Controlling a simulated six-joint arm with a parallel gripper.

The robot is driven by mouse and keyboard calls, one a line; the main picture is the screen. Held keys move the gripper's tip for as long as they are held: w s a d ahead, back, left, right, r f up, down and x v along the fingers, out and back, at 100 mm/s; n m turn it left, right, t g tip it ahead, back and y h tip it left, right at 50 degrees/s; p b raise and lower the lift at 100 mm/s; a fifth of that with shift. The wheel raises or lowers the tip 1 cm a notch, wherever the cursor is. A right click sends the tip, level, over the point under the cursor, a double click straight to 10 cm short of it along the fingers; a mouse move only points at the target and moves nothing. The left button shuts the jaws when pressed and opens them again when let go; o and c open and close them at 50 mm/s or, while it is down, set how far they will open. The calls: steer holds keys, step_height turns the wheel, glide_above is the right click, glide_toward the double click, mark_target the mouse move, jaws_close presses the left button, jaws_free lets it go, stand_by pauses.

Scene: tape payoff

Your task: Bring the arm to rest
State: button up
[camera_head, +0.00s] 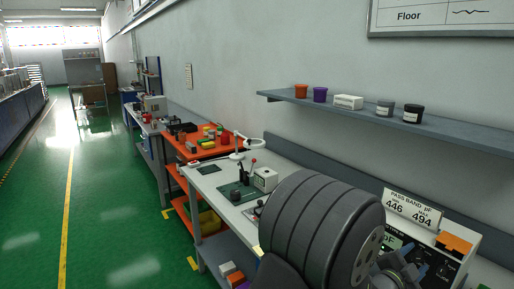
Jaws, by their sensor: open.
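My gripper is not clearly visible in the head view; I cannot make out its fingertips. A large dark ribbed round body fills the lower right foreground and hides part of the bench behind it. Grey-blue metal parts show at its right side, cut by the bottom edge; I cannot tell what they belong to. The light-topped workbench (213,181) runs along the wall. On it lie a green mat (228,192) and a small white box-shaped device (265,179).
An instrument (440,262) stands at the right under a "PASS BAND" sign (413,210). An orange-topped bench (180,147) stands farther back. The green floor (110,215) at left is clear.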

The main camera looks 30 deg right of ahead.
steer(key=n, duration=0.8)
steer(key=shift+w, duration=0.1)
steer(key=shift+a, duration=1.05)
steer(key=shift+d, duration=0.1)
steer(key=shift+d, duration=1)
steer(key=m, duration=0.5)
steer(key=shift+m, duration=1.9)
